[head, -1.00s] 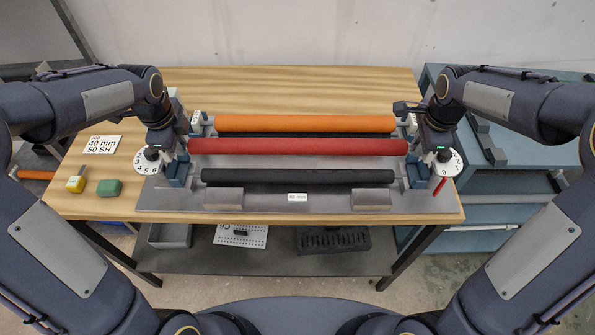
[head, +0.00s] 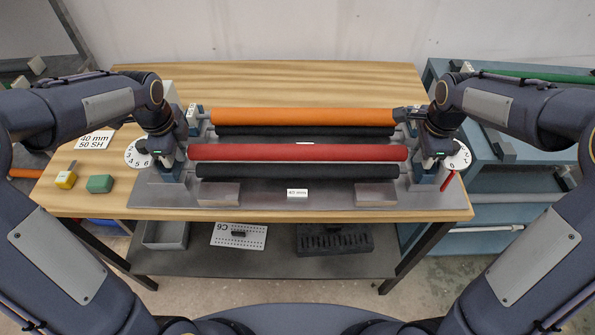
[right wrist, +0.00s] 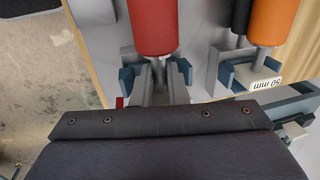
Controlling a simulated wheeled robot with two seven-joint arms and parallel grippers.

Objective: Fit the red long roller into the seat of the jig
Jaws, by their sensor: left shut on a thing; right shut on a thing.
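The red long roller (head: 298,153) lies level across the jig (head: 297,203), between the front black roller (head: 298,171) and the orange roller (head: 302,117). My left gripper (head: 178,160) is shut at its left end and my right gripper (head: 420,160) at its right end. In the right wrist view the red roller (right wrist: 153,25) reaches the fingers (right wrist: 162,85), which close around its end shaft between blue brackets (right wrist: 128,78). The grippers hide the ends in the head view. I cannot tell whether the shafts rest in the seat.
Another black roller (head: 305,131) lies under the orange one. Numbered white dials (head: 138,154) stand at both ends. A yellow block (head: 65,180), a green block (head: 99,184) and a sign (head: 95,141) lie at the left. A teal cabinet (head: 500,180) stands at the right.

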